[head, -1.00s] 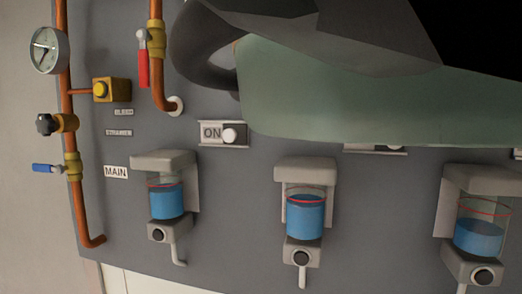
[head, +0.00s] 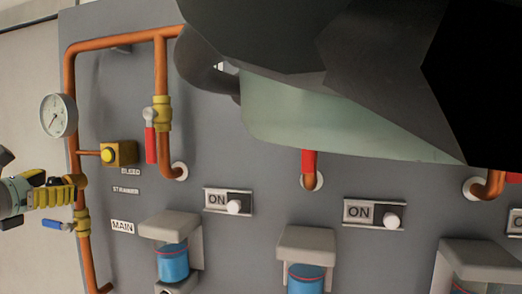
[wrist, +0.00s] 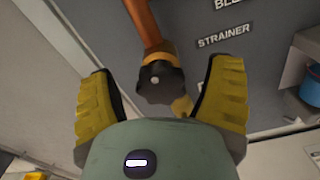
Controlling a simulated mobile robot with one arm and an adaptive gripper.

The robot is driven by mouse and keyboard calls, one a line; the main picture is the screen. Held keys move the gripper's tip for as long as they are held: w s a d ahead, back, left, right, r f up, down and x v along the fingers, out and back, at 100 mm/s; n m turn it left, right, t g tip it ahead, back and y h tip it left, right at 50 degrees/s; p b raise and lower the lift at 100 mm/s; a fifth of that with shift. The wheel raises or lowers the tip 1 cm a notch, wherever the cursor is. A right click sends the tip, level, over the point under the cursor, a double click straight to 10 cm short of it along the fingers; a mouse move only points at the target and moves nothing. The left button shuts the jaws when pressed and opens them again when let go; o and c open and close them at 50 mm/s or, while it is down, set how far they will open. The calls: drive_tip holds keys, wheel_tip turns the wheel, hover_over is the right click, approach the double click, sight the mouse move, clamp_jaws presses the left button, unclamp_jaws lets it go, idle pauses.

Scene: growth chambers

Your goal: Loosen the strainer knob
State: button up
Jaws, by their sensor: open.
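The strainer knob (wrist: 160,82) is a dark lobed knob with a small pale centre, on a brass-coloured body on the orange pipe. In the wrist view it lies between my gripper's (wrist: 163,86) two yellow ribbed fingers, which are open with a gap on each side.
A blue-handled valve (head: 54,224) sits just below my gripper. A yellow bleed button (head: 110,153), a gauge (head: 58,115) and a red-handled valve (head: 151,142) are nearby. The wall left of the panel looks clear. My arm covers the upper right of the head view.

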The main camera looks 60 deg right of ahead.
drive_tip(key=shift+d, duration=0.35)
drive_tip(key=shift+w+a, duration=0.1)
drive_tip(key=c, duration=1.2)
drive_tip(key=shift+f, duration=0.1)
drive_tip(key=shift+f+b, duration=0.2)
drive_tip(key=shift+b, duration=0.75)
